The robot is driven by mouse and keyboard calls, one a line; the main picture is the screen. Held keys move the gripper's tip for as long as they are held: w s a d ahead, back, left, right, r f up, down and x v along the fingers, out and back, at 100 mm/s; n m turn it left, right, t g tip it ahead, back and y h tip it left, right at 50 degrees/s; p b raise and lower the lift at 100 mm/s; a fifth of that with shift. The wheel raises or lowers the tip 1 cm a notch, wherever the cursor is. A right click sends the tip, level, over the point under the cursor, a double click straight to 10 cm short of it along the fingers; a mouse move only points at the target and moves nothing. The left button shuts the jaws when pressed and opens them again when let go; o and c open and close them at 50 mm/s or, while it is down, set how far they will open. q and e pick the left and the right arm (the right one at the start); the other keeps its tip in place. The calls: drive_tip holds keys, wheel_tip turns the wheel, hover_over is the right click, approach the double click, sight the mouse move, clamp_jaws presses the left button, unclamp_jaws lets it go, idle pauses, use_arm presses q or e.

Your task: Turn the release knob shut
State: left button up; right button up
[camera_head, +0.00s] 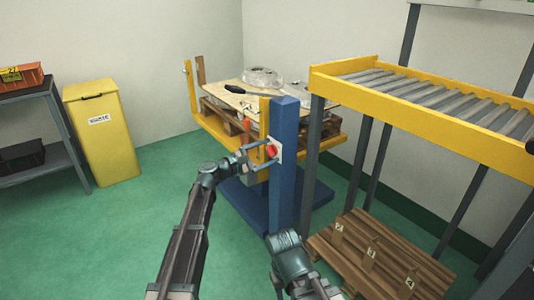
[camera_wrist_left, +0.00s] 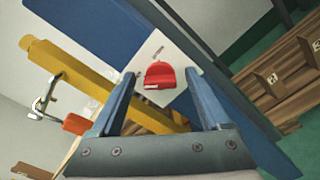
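The red release knob (camera_head: 271,151) sits on a white plate on the upper part of the blue post (camera_head: 283,190). In the left wrist view the knob (camera_wrist_left: 160,75) lies between my finger tips and ahead of them, with a small white mark at its lower left. The white plate (camera_wrist_left: 184,58) carries some small dark marking. My left gripper (camera_head: 256,160) is open in front of the knob, one finger to each side. In the left wrist view its fingers (camera_wrist_left: 162,98) stand wide apart with nothing between them held.
A yellow-edged lift table (camera_head: 214,128) with a pallet and castings (camera_head: 262,78) stands behind the post. A roller conveyor (camera_head: 415,95) stands at right, with a wooden pallet (camera_head: 378,258) below. A yellow bin (camera_head: 102,135) and shelf are at left. Green floor between is clear.

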use_arm(q)
drive_tip(key=v, duration=1.3)
drive_tip(key=shift+s+a, duration=0.3)
drive_tip(key=s+d+f+m+g+y+p, duration=0.35)
drive_tip(key=s+d+f+m, duration=0.2)
drive_tip(key=s, duration=0.25)
drive_tip(key=s+d+f+m+g+y+p, duration=0.2)
drive_tip(key=s+d+f+m+g, duration=0.25)
drive_tip(key=s+d+m, duration=0.35)
drive_tip(key=s+a+f+m+g+y+p, duration=0.1)
drive_tip(key=s+a+m+y+p, duration=0.3)
drive_tip(key=s, duration=0.4)
drive_tip(key=s+a+m+g+y+p, duration=0.1)
drive_tip(key=s+a+m+g+y, duration=0.2)
drive_tip(key=s+y, duration=0.45)
wheel_tip(320, 180, up, 37)
drive_tip(key=a+t+h+p, duration=0.1)
drive_tip(key=p, duration=3.6)
